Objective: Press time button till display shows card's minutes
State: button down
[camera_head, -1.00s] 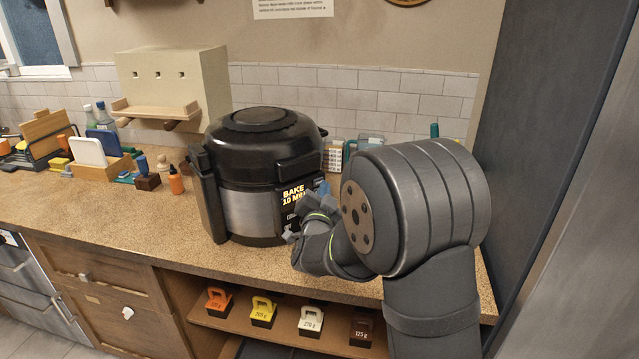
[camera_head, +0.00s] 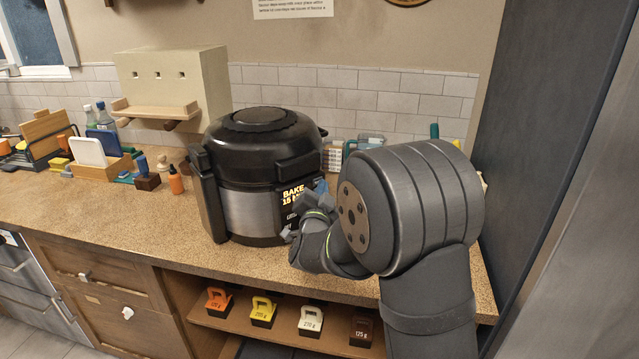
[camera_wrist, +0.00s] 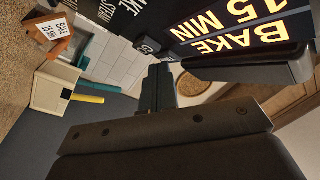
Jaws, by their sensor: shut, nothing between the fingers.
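The black and steel cooker (camera_head: 262,170) stands on the counter. Its lit display (camera_head: 292,196) reads BAKE 15 MIN, and it shows large and tilted in the wrist view (camera_wrist: 235,28). My gripper (camera_head: 318,202) is shut and empty at the right of the cooker's front panel. In the wrist view its fingers (camera_wrist: 158,85) point at the panel close to a small dark button (camera_wrist: 148,45). Whether they touch it cannot be told. A white card (camera_wrist: 55,36) at the wrist view's upper left reads BAKE with a minutes line; its digits are too small to be sure.
An orange bottle (camera_head: 176,181) and a tablet-like white board (camera_head: 88,151) are to the left. Several handled weights (camera_head: 263,311) sit on the shelf below. The front counter is clear.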

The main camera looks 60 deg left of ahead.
jog(key=shift+d, duration=0.85)
jog(key=shift+w, duration=0.1)
jog(key=shift+w+d, duration=0.2)
jog(key=shift+d, duration=2.3)
jog(key=shift+a, duration=0.15)
jog(key=shift+w+d, duration=0.15)
jog(key=shift+d, duration=1.9)
jog(key=shift+a, duration=0.1)
